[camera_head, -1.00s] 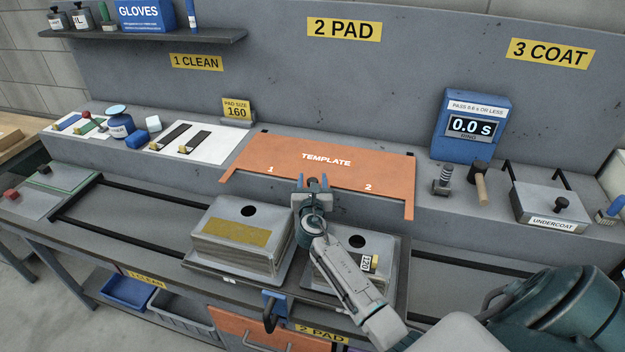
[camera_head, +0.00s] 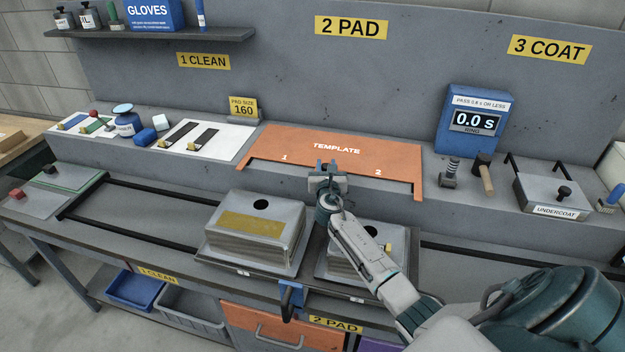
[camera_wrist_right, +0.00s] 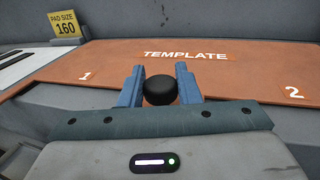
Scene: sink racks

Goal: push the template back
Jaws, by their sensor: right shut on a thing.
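The template (camera_head: 300,142) is a flat orange plate marked TEMPLATE, 1 and 2. It lies on the raised ledge, its far edge close to the grey back wall, with short arms at its front corners. It also shows in the wrist view (camera_wrist_right: 230,72). My right gripper (camera_head: 326,165) is at the middle of its front edge. In the wrist view its blue fingers (camera_wrist_right: 160,88) are shut around a black knob (camera_wrist_right: 160,90) at that edge. My left gripper is not in view.
A blue timer (camera_head: 475,120), a bolt and a hammer (camera_head: 482,170) stand right of the template. A PAD SIZE 160 sign (camera_head: 243,107) stands behind its left end.

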